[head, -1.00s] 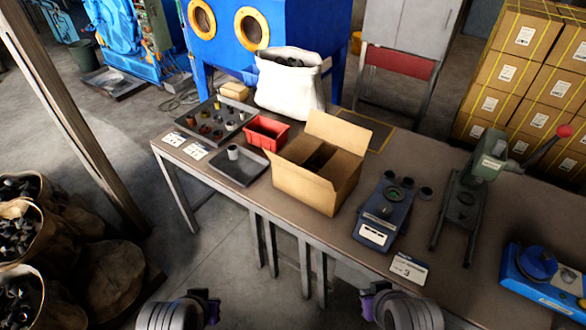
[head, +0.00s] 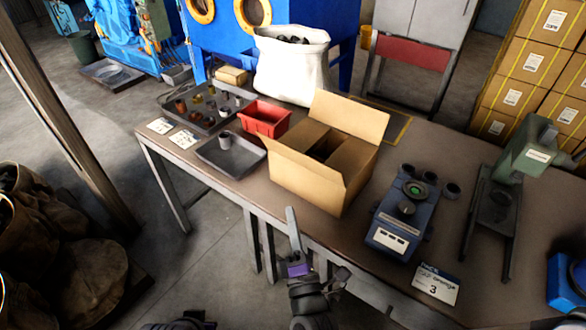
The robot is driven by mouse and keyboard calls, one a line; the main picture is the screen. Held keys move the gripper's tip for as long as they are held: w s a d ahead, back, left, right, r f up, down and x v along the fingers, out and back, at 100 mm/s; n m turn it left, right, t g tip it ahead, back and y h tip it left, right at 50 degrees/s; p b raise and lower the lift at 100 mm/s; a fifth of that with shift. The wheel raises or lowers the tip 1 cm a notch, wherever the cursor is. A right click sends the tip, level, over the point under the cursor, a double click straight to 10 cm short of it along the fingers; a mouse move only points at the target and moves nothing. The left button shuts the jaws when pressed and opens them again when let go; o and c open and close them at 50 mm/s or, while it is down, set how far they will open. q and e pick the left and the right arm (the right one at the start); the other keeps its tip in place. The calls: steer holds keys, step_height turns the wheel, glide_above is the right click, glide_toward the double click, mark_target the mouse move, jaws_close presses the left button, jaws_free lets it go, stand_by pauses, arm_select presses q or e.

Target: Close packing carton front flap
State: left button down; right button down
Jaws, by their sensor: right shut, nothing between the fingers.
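The packing carton (head: 305,182) is a brown cardboard box standing on the workbench. One flap (head: 347,115) stands upright at its back. The carton's front side faces me, and a flap edge flares out at its left front corner. Its inside is partly visible and dark, with a cardboard panel across the right part. My right gripper (head: 291,214) is shut and empty. It points up in front of the bench edge, below the carton in the picture and apart from it. Only a dark bit of my left arm shows at the bottom edge; its gripper is out of view.
On the bench (head: 340,232), a red bin (head: 265,118) and a grey tray (head: 230,155) stand left of the carton. A blue scale-like device (head: 400,222) and a green press (head: 515,165) stand right. A white sack (head: 290,70) is behind. Bare bench lies before the carton.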

glide_toward(291, 150)
steer(key=w+a, duration=0.2)
steer(key=a, duration=0.1)
steer(key=w, duration=0.1)
steer(key=w+d+r+p, duration=0.1)
steer(key=shift+w+d+r, duration=0.15)
steer(key=shift+w+d, duration=0.05)
steer(key=shift+w, duration=0.2)
steer(key=shift+w+d+r, duration=0.2)
steer(key=shift+w+d, duration=0.05)
steer(key=shift+w, duration=0.1)
